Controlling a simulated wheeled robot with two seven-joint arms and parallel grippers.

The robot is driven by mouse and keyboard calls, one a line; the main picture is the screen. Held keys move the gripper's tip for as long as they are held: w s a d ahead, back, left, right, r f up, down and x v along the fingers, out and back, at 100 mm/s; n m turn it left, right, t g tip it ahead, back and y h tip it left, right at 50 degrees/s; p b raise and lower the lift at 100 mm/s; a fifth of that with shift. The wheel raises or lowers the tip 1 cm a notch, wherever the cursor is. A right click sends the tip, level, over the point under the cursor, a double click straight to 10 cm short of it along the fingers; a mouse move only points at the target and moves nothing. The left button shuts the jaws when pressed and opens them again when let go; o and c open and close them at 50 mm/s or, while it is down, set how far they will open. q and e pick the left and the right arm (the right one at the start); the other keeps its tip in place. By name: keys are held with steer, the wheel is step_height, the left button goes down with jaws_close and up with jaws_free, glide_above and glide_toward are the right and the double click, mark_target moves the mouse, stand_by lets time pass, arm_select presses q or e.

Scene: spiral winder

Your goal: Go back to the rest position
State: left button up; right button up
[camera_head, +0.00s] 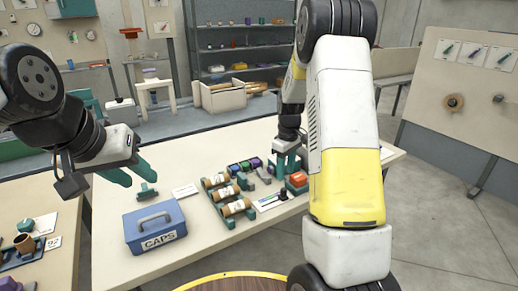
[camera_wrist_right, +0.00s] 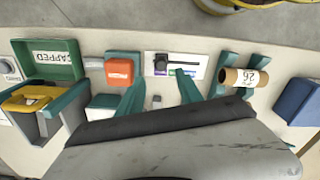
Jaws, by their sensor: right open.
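My left gripper (camera_head: 130,174) hangs at the left, its green fingers apart and empty, above the table's left end near the blue CAPS box (camera_head: 155,228). My right gripper (camera_head: 287,160) is low over the table's far right part, partly behind my own arm. In the right wrist view its two green fingers (camera_wrist_right: 160,98) are spread apart, with nothing held between them.
Brown tubes (camera_head: 225,193) lie on a green rack mid-table. Coloured pieces (camera_head: 245,165) stand behind it. A card (camera_head: 271,200) lies near the orange block. The wrist view shows a green box labelled CAPPED (camera_wrist_right: 75,60). A side table (camera_head: 40,270) stands at left.

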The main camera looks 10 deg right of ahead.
steer(key=s+a+r+m+t+y, duration=0.1)
steer(key=s+a+r+m+t, duration=0.15)
steer(key=s+r, duration=0.5)
steer(key=s+a+r+m+t+y, duration=0.1)
steer(key=s+a+r, duration=0.3)
steer(key=r, duration=0.6)
steer(key=s+a+r+m+t, duration=0.1)
steer(key=s+r, duration=0.1)
steer(key=s, duration=0.5)
steer(key=s+a+r+m+t, duration=0.1)
steer(key=s+a+r+m, duration=0.1)
steer(key=s, duration=0.6)
steer(key=shift+r, duration=0.15)
